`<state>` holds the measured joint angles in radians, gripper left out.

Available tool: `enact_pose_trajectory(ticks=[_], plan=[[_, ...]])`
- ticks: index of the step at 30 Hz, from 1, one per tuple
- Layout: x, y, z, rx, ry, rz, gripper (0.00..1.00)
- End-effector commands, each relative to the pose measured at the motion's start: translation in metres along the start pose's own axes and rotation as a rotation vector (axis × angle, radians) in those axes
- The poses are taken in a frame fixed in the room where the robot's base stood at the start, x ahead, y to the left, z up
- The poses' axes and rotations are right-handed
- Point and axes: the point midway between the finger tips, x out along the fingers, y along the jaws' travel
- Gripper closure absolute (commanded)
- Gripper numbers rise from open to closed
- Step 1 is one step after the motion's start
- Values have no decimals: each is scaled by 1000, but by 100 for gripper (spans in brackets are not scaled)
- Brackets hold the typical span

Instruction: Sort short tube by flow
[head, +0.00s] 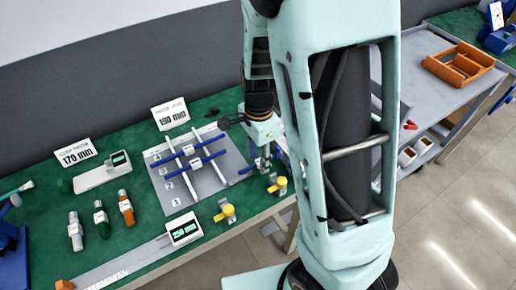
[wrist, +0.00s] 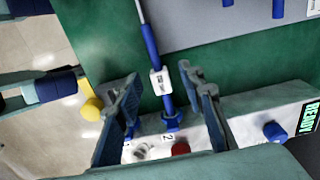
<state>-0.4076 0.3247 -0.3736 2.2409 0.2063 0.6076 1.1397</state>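In the wrist view, a thin grey tube with a long blue sleeve, a white label (wrist: 161,82) and a blue end (wrist: 172,122) runs between my fingers. Its lower end is at the white bench unit (wrist: 250,104), near the mark 2; I cannot tell whether it is seated there. My gripper (wrist: 160,78) is open, with a gap on each side of the tube. In the head view my gripper (head: 264,160) is over the table's right part, partly hidden by my arm. A grey plate (head: 205,184) there carries crossed tubes with blue sleeves (head: 203,160).
Signs read 170 mm (head: 77,156) and 190 mm (head: 171,116). A ruler device (head: 110,270) shows 250 mm. Grey, green (head: 101,219) and orange (head: 126,208) fittings stand at left. Yellow-capped parts (head: 225,211) sit near the front edge. A grey cart (head: 425,95) holds an orange tray (head: 459,66).

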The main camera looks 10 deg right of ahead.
Motion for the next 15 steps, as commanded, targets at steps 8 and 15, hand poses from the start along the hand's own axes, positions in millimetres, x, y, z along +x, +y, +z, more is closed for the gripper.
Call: enact_pose_trajectory(ticks=[8,15], plan=[[3,0,0,-1,0,-1,64],[3,0,0,-1,0,-1,84]])
